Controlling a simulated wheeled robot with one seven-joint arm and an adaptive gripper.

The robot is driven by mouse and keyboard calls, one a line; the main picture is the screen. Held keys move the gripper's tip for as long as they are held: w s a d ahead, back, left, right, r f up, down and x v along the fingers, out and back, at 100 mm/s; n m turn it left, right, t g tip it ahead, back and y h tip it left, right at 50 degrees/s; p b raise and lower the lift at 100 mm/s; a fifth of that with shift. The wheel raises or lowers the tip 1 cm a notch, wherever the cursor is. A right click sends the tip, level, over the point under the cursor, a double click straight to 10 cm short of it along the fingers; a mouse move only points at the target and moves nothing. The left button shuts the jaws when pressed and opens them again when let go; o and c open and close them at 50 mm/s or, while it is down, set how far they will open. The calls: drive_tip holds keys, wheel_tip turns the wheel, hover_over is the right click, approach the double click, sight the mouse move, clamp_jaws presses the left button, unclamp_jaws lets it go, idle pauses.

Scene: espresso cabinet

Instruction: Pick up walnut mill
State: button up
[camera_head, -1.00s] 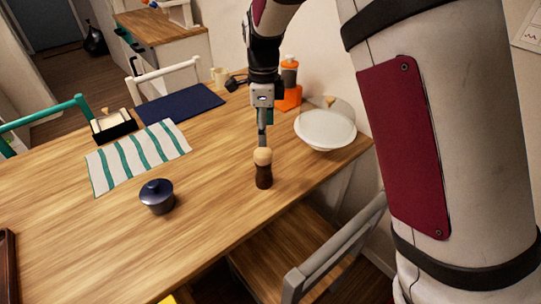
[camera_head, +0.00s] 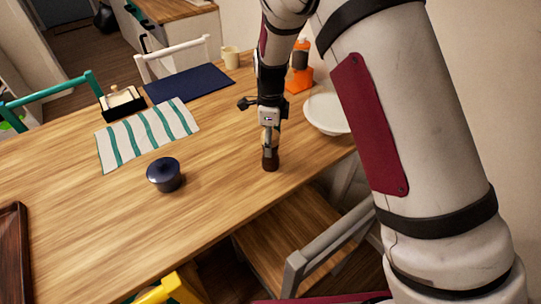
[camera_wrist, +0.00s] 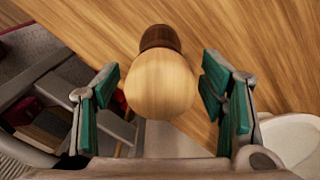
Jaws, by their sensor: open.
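The walnut mill (camera_head: 270,162) stands upright on the wooden table near its right-hand edge, with a dark brown body and a pale wooden top. In the wrist view its round pale top (camera_wrist: 160,85) sits between my open fingers, with a gap on both sides, and a little of its dark body shows behind. My gripper (camera_wrist: 163,100) is open, with green pads facing the mill. In the head view my gripper (camera_head: 269,146) comes down from above over the mill and hides most of its top.
A blue lidded pot (camera_head: 164,175) stands left of the mill. A white bowl (camera_head: 326,114) and an orange bottle (camera_head: 299,75) are behind on the right. A striped cloth (camera_head: 150,134) lies further left. A chair (camera_head: 325,240) is at the near table edge.

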drive_tip(key=shift+f, duration=1.5)
drive_tip(key=shift+c, duration=0.6)
drive_tip(key=c, duration=1.3)
drive_tip(key=shift+c, duration=0.5)
drive_tip(key=shift+r, duration=0.2)
